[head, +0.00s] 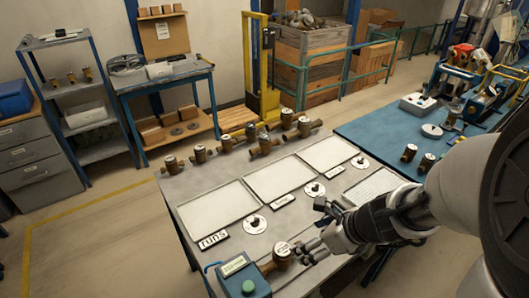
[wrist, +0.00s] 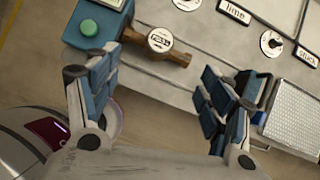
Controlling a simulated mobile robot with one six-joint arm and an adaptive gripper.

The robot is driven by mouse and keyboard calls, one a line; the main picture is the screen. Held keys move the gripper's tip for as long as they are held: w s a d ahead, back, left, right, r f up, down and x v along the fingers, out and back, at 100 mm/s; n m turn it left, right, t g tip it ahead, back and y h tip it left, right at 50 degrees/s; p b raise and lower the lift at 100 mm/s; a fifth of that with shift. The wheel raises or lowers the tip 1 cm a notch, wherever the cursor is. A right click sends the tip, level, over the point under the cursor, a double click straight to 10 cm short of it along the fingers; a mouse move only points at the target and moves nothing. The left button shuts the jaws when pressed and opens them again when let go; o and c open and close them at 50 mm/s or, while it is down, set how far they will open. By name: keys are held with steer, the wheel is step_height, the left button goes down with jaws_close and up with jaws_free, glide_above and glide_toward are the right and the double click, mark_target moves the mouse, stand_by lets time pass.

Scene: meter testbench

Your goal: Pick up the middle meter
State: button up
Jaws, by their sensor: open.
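Several brass meters stand in a loose row along the back of the grey table, among them a meter (head: 200,153) between two others at the left. The frames do not settle which one counts as the middle meter. Another brass meter (head: 282,252) with a white round dial sits at the front beside the green-button box; it also shows in the wrist view (wrist: 160,40). My gripper (head: 312,230) is open near the table's front edge, beside this front meter. In the wrist view its spread blue-padded fingers (wrist: 155,88) have nothing between them.
Three pale trays (head: 218,208) lie across the table, with labels and round dial plates (head: 255,224) in front. The green-button box (head: 242,275) stands at the front left corner. A blue bench (head: 385,128) with tools and meters adjoins at the right.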

steer(key=b, duration=0.6)
glide_toward(283, 248)
steer(key=x, duration=0.5)
steer(key=shift+a+f, duration=0.1)
steer(key=shift+a, duration=0.1)
steer(key=b+x, duration=0.3)
steer(key=x, duration=0.2)
steer(key=shift+d+f, duration=0.1)
steer(key=shift+f, duration=0.1)
steer(key=shift+r, duration=0.1)
jaws_close()
